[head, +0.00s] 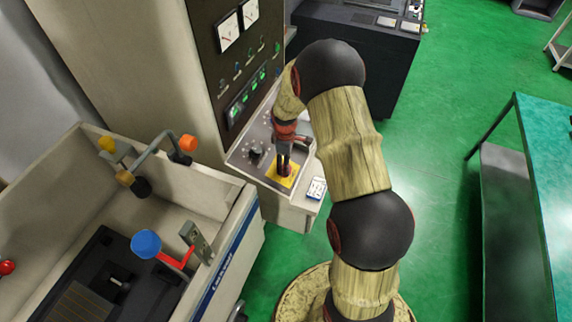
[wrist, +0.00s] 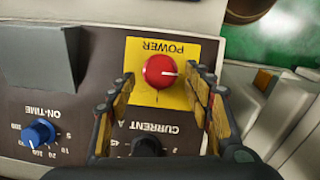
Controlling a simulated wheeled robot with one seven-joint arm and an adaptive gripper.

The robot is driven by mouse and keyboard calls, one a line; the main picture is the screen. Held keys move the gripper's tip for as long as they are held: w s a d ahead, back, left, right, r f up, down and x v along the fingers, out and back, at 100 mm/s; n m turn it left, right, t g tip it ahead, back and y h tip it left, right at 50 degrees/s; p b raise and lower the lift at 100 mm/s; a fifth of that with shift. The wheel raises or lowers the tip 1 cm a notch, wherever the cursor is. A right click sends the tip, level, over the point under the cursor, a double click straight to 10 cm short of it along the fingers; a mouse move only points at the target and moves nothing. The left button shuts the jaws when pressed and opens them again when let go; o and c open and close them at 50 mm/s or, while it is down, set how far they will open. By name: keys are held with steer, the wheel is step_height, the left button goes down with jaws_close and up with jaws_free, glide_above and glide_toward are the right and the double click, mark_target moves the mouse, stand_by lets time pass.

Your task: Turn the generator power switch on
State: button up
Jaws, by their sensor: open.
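The generator power switch (wrist: 160,71) is a round red knob with a white pointer line on a yellow plate (wrist: 140,52) marked POWER, seen upside down in the wrist view. The white line points to the right in that picture. My gripper (wrist: 160,85) is open, with one finger on each side of the knob and gaps between. I cannot tell how close the fingertips are to the panel. In the head view my gripper (head: 283,170) reaches down over the yellow plate (head: 280,180), and the red knob is hidden behind it.
A blue ON-TIME knob (wrist: 38,133) and a dark CURRENT knob (wrist: 147,146) sit on the same panel. A grey block (wrist: 40,55) stands up from it. The tall cabinet (head: 150,60) rises behind. The machine tank (head: 235,235) stands left, a teal table (head: 545,150) right.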

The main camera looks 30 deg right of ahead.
steer(key=shift+f, duration=1.05)
steer(key=shift+c, duration=1.2)
steer(key=c, duration=0.9)
